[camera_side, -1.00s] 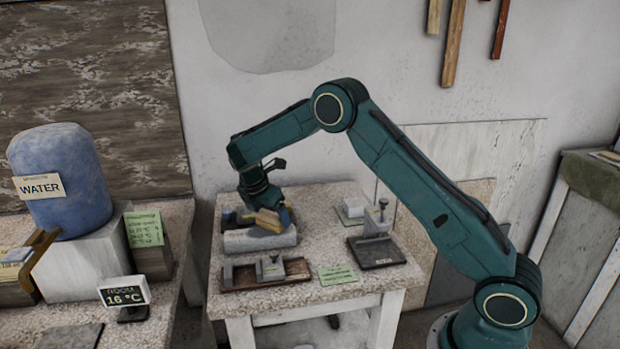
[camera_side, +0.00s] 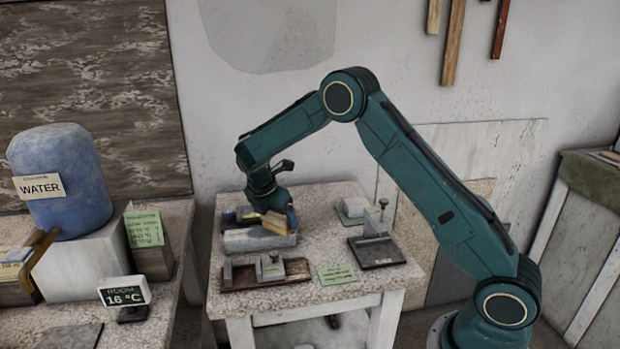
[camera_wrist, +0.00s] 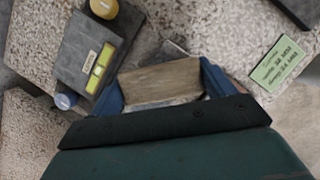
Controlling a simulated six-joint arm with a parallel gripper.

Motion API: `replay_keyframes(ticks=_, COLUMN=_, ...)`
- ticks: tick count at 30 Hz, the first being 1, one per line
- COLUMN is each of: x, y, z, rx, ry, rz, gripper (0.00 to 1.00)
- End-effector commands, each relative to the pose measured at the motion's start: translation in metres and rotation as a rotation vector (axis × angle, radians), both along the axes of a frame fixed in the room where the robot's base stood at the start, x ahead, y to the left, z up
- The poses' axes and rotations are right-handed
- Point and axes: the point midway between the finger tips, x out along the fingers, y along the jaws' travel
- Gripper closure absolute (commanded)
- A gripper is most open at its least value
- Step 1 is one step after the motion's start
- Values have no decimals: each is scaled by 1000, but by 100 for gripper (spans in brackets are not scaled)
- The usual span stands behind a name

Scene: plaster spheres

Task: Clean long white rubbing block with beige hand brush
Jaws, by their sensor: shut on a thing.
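My gripper (camera_wrist: 163,88) is shut on the beige hand brush (camera_wrist: 160,80), with a blue finger at each end of it. In the side view the brush (camera_side: 274,222) is over the right end of a long pale grey-white block (camera_side: 246,241), which appears to be the rubbing block. The block lies on the table towards the back left. I cannot tell whether the brush touches it. In the wrist view the brush and my gripper hide most of what is below.
A dark grey device (camera_wrist: 85,48) with a yellow strip stands left of the brush in the wrist view. A brown tray (camera_side: 240,282) with metal parts lies in front. A green note (camera_side: 337,274) and a dark-based stand (camera_side: 377,252) are to the right.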

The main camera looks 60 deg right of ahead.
Motion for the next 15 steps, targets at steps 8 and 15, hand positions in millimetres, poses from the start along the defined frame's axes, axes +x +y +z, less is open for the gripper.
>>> replay_keyframes(ticks=8, x=-14, y=0, z=0, rx=-1, ry=0, rz=0, gripper=37)
replay_keyframes(ticks=15, x=-20, y=0, z=-1, rx=0, ry=-1, rz=0, gripper=37)
